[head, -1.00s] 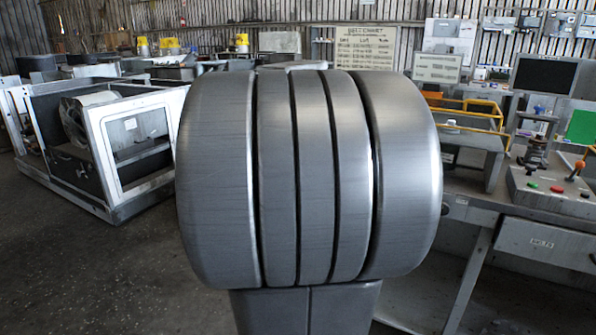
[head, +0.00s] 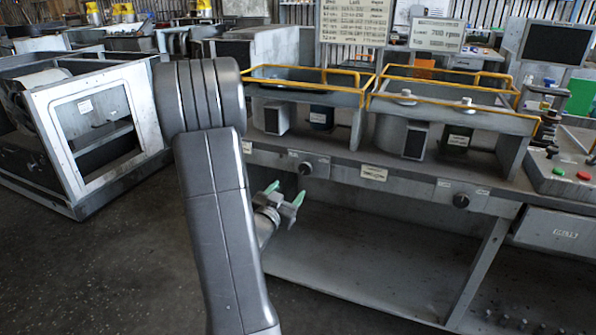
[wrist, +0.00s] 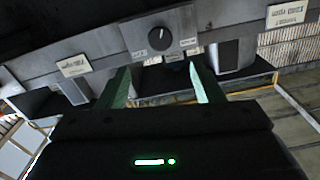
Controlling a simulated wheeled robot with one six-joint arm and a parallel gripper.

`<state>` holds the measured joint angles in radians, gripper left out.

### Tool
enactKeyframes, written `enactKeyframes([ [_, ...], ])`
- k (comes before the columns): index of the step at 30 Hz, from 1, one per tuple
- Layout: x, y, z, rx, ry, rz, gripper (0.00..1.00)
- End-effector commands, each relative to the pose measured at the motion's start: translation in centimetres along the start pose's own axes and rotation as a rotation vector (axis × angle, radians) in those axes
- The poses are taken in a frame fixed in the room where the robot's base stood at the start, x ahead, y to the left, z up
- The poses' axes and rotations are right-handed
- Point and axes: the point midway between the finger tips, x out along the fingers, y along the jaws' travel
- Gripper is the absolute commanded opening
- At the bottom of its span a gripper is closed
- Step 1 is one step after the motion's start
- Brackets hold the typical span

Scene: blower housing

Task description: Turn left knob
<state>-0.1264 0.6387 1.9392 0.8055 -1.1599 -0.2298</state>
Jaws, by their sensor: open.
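The left knob (head: 305,168) is a dark round knob on a grey plate on the front rail of the workbench. A second, right knob (head: 461,200) sits further right on the same rail. My gripper (head: 285,192) has green fingers that are spread open and empty. It is just below and left of the left knob in the head view. In the wrist view the fingers (wrist: 160,68) point toward a dark knob (wrist: 157,38) with a pale pointer mark and small labels on both sides. The knob appears beyond the fingertips, with no contact visible.
Two bench bays with yellow rails (head: 310,68) hold housings above the knobs. A control box with coloured buttons (head: 570,175) stands at the right. A metal-framed machine (head: 95,125) stands on the left. Open floor lies in front, and a lower shelf (head: 350,255) is under the bench.

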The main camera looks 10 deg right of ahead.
Motion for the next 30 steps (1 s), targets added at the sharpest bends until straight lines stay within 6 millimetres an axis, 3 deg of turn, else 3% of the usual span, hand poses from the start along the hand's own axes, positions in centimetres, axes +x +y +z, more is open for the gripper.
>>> enactKeyframes([
  [9, 6.9, 0.1, 0.0, 0.003, 0.000, 0.002, 0.60],
  [15, 10.1, 0.0, 0.0, 0.002, -0.001, 0.000, 0.60],
  [21, 11.5, 0.0, 0.0, 0.001, -0.001, -0.001, 0.60],
  [30, 11.6, 0.0, 0.0, 0.001, -0.002, -0.002, 0.58],
])
